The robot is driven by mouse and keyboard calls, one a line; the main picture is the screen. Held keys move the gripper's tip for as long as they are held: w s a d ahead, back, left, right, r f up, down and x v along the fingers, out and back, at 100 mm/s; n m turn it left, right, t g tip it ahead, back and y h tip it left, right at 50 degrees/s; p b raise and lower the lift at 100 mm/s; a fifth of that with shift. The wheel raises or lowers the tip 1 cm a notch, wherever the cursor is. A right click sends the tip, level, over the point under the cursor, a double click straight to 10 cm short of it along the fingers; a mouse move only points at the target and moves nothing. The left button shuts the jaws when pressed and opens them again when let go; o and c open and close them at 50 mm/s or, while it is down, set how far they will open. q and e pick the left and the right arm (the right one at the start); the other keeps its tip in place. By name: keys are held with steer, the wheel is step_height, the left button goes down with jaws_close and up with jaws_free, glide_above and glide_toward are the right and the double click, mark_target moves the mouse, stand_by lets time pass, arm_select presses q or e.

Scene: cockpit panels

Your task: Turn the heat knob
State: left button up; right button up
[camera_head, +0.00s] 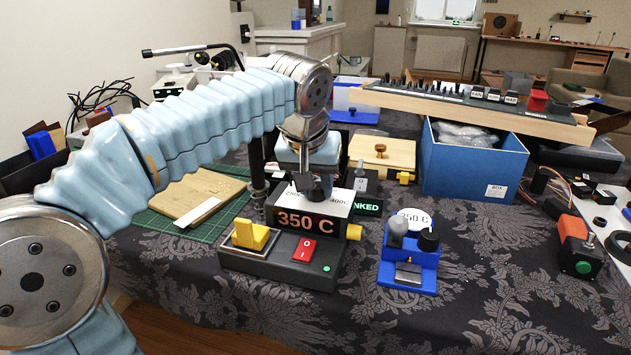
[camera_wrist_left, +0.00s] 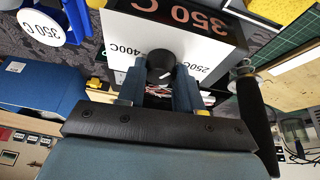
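The heat knob (camera_wrist_left: 160,66) is a small black round knob with a white mark. It stands on the white top face (camera_wrist_left: 112,32) of a dark box, between the 250C and 400C labels. The box's display (camera_head: 305,221) reads 350 C. My left gripper (camera_wrist_left: 160,78) points down at the knob, one finger on each side. The fingers appear to touch the knob's sides. In the head view my left gripper (camera_head: 313,182) hides part of the knob. My right gripper is not in view.
The box carries a yellow lever (camera_head: 250,235) and a red switch (camera_head: 304,250). A blue stand (camera_head: 408,268) with a 350 C disc is at its right. A blue bin (camera_head: 470,165) and a long key panel (camera_head: 480,100) are behind. The cloth at front right is clear.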

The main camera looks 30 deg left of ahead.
arm_select(q)
steer(key=c, duration=0.4)
steer(key=shift+c, duration=0.2)
steer(key=shift+n, duration=0.3)
steer(key=shift+d+r+n+y+p, duration=0.1)
steer(key=shift+n+y+p, duration=0.2)
steer(key=shift+n+p, duration=0.2)
steer(key=shift+n+y, duration=0.3)
steer(key=shift+n, duration=0.5)
steer(key=n+g, duration=0.1)
steer(key=n, duration=0.1)
steer(key=n+y, duration=0.1)
steer(key=n, duration=0.2)
steer(key=shift+w+d+g+y, duration=0.2)
steer(key=shift+g+y, duration=0.1)
steer(key=shift+g, duration=0.1)
steer(key=n+g, duration=0.1)
steer(key=n, duration=0.2)
steer(key=n+g, duration=0.1)
steer(key=n, duration=0.2)
steer(key=shift+w+n+y, duration=0.1)
steer(key=shift+n+y, duration=0.3)
steer(key=n+g, duration=0.1)
steer(key=n, duration=0.2)
steer(key=n+g, duration=0.1)
steer(key=n, duration=0.2)
steer(key=shift+w+n+g+h, duration=0.15)
steer(key=shift+n+g+h, duration=0.15)
steer(key=shift+g+h, duration=0.1)
